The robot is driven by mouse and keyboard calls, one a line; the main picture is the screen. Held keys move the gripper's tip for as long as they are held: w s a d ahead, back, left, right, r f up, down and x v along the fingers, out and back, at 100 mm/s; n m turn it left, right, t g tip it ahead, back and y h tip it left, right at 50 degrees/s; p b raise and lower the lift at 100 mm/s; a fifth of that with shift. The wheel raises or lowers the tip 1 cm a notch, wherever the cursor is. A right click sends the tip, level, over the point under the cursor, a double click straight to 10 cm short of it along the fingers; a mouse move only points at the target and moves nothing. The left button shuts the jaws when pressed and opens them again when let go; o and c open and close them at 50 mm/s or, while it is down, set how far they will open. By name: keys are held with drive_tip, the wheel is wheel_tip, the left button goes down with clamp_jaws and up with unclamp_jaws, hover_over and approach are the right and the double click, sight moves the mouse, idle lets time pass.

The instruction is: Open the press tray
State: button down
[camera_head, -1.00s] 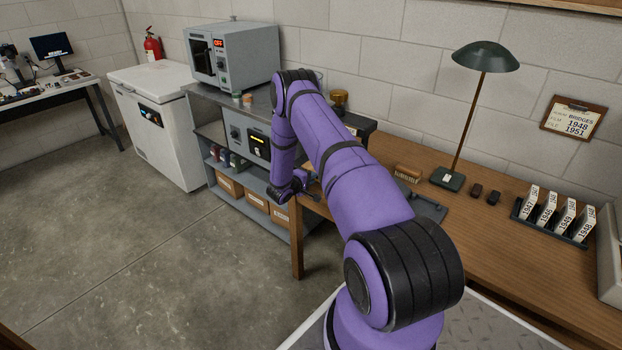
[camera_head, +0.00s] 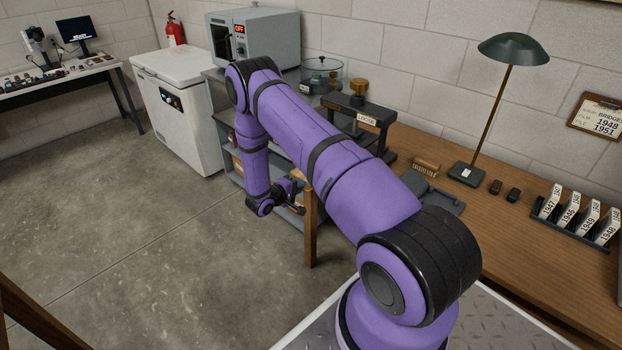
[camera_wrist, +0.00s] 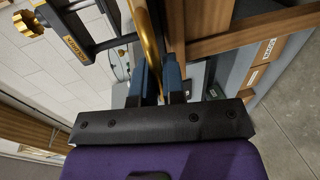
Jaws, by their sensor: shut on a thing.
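The black press (camera_head: 372,112) with a brass knob and a name plate stands at the left end of the wooden desk. In the wrist view its frame (camera_wrist: 88,42) shows at the upper left. My gripper (camera_wrist: 156,78) is shut on a curved brass handle (camera_wrist: 143,28), which runs up between the two blue-grey fingers. What the handle joins is not clear, and I cannot make out the tray itself. In the head view my gripper (camera_head: 292,192) is beside the desk's left end, and its fingertips are hard to tell there.
The wooden desk (camera_head: 530,240) holds a brush (camera_head: 427,166), a green lamp (camera_head: 512,50) and a rack of numbered pieces (camera_head: 578,221). A desk leg (camera_head: 311,228) stands close to my gripper. A white chest freezer (camera_head: 185,110) is at the back left. The concrete floor at left is clear.

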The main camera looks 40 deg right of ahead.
drive_tip(key=shift+f+v, duration=0.15)
drive_tip(key=shift+v, duration=0.55)
drive_tip(key=shift+f+v, duration=0.15)
drive_tip(key=shift+v, duration=0.55)
drive_tip(key=shift+a, duration=0.1)
drive_tip(key=c, duration=1.2)
unclamp_jaws()
drive_tip(key=v, duration=1)
drive_tip(key=shift+s+a+r, duration=0.1)
drive_tip(key=shift+a+r, duration=0.05)
drive_tip(key=shift+a, duration=0.2)
